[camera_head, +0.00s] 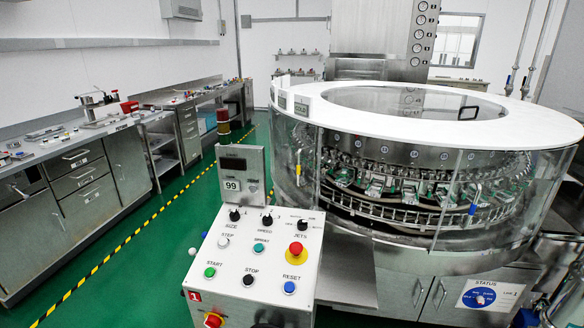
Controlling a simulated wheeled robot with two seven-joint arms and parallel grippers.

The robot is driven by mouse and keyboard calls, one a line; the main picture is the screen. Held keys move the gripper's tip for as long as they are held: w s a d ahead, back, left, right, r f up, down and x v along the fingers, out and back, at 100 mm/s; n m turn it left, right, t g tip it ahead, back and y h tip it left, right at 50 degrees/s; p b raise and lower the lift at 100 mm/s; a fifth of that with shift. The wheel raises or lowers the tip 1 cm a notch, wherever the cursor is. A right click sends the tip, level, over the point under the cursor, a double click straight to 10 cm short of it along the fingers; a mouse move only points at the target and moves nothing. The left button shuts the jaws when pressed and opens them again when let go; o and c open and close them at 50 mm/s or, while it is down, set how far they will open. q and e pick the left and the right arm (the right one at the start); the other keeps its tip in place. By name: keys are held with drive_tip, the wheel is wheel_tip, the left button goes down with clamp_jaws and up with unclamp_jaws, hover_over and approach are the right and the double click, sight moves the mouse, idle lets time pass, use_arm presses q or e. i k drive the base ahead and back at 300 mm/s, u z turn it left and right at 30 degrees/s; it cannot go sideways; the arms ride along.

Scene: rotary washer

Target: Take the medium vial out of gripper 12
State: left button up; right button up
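The rotary washer (400,107) stands at the right under a white ring-shaped top with clear curved panels. Behind the panels, a ring of metal grippers (375,188) runs around the carousel, with small greenish and clear pieces among them. I cannot make out which one is gripper 12. I cannot tell the medium vial from the other small pieces at this size. Numbered round tags show above the ring but are too small to read surely. No gripper fingers of mine can be made out. Dark parts at the lower right edge are cut off and unclear.
A control panel (258,250) with several buttons and a display reading 99 stands in front of the washer. A status plate (490,294) is on the lower right cabinet. Benches with drawers (75,170) line the left wall. Green floor (150,265) lies open between, with a yellow-black line.

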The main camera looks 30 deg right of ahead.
sight(344, 175)
drive_tip(key=z, duration=0.5)
drive_tip(key=k, duration=0.65)
drive_tip(key=z, duration=1.25)
drive_tip(key=i, duration=0.7)
drive_tip(key=z, duration=0.8)
drive_tip(key=i, duration=1)
drive_tip(key=u, duration=0.55)
drive_tip(key=i, duration=0.9)
drive_tip(key=u, duration=0.7)
